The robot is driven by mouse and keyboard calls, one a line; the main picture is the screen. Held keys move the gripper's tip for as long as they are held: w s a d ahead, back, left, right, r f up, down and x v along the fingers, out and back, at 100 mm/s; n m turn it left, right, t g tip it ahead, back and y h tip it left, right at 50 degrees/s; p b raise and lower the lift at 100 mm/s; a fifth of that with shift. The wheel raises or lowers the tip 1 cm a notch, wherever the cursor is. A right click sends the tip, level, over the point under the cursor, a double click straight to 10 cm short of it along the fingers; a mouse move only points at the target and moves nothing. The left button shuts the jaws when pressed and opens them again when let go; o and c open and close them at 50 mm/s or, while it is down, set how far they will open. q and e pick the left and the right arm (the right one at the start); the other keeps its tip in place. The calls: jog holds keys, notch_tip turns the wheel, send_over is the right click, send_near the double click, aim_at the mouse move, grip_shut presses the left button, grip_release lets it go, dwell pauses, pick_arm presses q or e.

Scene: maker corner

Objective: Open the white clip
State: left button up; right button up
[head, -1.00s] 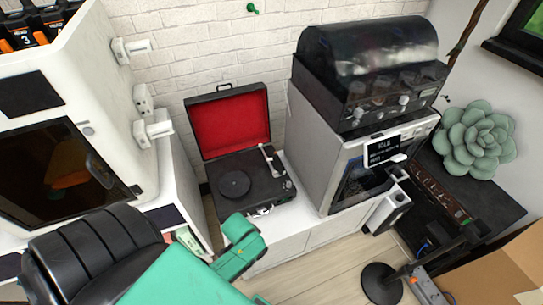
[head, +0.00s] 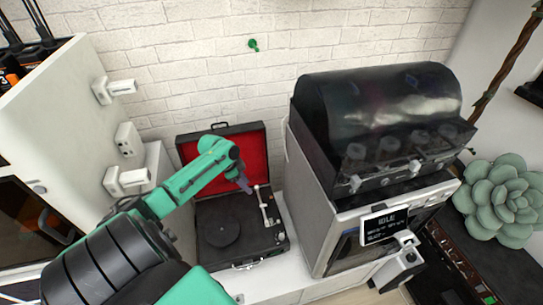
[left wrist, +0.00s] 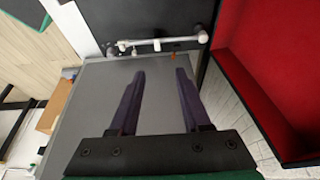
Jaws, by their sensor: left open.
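The record player (head: 205,240) stands open on the white counter, its black case lid with red lining (head: 255,150) raised. Its white tonearm (head: 264,207) lies along the right side of the deck; it also shows across the top of the left wrist view (left wrist: 165,43). I cannot pick out a white clip with certainty; small white parts sit along the tonearm. My left gripper (head: 244,186) hangs above the deck, just left of the tonearm. Its purple fingers (left wrist: 159,72) are apart with nothing between them, pointing toward the tonearm. My right gripper is not in view.
A large grey machine with a black domed top (head: 380,110) stands close on the right. A white cabinet (head: 55,110) with white fittings (head: 115,90) stands on the left. A brick wall (head: 190,60) is behind. A green succulent (head: 500,200) is at far right.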

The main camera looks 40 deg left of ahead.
pick_arm(q)
jog(key=b, duration=0.1)
send_near(263, 205)
jog(key=b+x, duration=0.3)
jog(key=x, duration=0.4)
jog(key=shift+d+f, duration=0.1)
jog(key=shift+f, duration=0.05)
jog(key=shift+s, duration=0.1)
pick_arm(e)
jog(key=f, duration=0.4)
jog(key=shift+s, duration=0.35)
pick_arm(q)
grip_shut()
jog(key=shift+d, duration=0.1)
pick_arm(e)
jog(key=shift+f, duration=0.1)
